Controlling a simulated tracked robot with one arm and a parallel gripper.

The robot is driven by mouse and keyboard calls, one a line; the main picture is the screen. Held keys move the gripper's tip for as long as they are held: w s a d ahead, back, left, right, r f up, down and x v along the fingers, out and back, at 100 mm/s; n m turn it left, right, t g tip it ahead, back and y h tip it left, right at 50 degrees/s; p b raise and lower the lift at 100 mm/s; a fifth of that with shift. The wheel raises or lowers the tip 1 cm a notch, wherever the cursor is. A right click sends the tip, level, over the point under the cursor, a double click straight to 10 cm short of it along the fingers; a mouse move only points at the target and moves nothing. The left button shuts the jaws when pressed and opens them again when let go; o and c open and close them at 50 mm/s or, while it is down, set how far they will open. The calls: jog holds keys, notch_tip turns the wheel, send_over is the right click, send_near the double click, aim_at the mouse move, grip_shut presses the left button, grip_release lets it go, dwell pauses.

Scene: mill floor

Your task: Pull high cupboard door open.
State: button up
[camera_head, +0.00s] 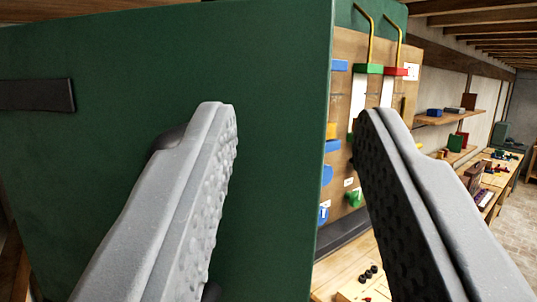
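A dark green cupboard door (110,200) fills the left and middle of the view, and its upright right edge is near the centre. A dark bar-shaped handle (37,95) is on the door at the far left, partly cut off by the picture edge. My gripper (292,112) is open, with its two grey ridged fingers wide apart. The left finger shows in front of the green face, and the right finger is past the door's right edge. Nothing is seen held between them. I cannot tell whether either finger touches the door. The left finger hides part of the face.
Beyond the door edge is a wooden board (345,60) with coloured blocks and yellow rods. A workbench (343,272) with small items runs along the wall at right, under a shelf (445,117). Brick floor (520,215) is clear at far right.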

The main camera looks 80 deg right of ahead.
jog(key=s+d, duration=0.2)
jog(key=s, duration=0.5)
jog(key=shift+r+b, duration=0.35)
jog(key=shift+w, duration=0.1)
jog(key=shift+c, duration=0.4)
